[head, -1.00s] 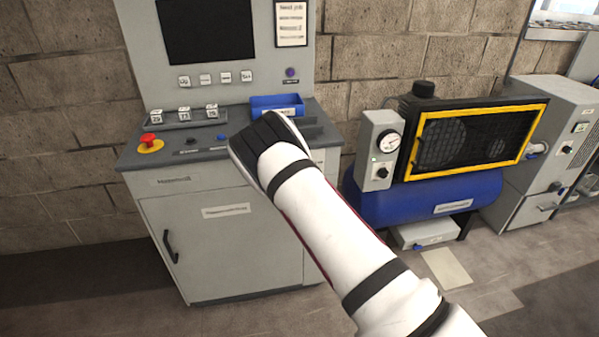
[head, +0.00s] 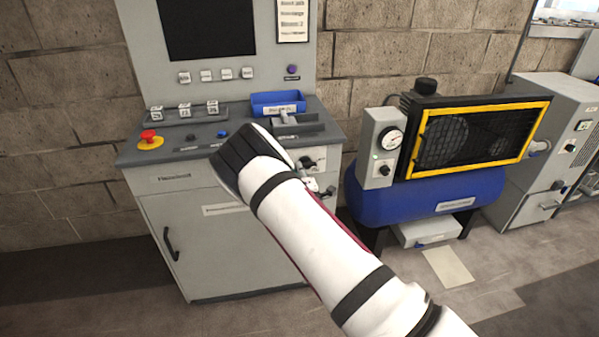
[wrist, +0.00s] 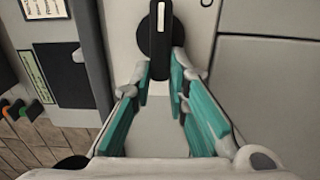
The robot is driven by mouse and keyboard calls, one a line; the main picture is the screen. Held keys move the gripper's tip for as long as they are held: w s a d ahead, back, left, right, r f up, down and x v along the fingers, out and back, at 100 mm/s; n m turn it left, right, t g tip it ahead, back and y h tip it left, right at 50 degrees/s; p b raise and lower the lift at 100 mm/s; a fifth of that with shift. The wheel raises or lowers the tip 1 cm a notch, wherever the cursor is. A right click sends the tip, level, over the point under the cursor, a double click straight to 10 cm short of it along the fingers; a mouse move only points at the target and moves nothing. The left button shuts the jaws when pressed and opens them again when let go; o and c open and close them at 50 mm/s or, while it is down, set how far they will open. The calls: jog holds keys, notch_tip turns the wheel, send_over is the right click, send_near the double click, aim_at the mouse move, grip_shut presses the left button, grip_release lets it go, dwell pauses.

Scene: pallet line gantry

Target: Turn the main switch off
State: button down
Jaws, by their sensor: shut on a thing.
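The main switch (wrist: 155,32) is a black round rotary knob with a pale line on its bar, on a light grey plate in the wrist view. The bar stands upright in that picture. My gripper (wrist: 163,72) has its two teal-padded fingers closed on the lower end of the bar. In the head view my white arm covers most of the gripper, at the right side of the grey cabinet (head: 215,240). The switch cannot be made out clearly there.
The cabinet top bears a red emergency button (head: 149,137), a blue bin (head: 278,103) and small labelled blocks. A blue compressor tank (head: 410,200) with a yellow-framed guard (head: 418,145) stands to the right. Grey floor lies in front.

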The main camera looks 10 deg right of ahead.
jog(key=shift+a, duration=0.1)
jog(key=c, duration=1.6)
grip_release()
jog(key=shift+o, duration=0.2)
jog(key=s, duration=1.2)
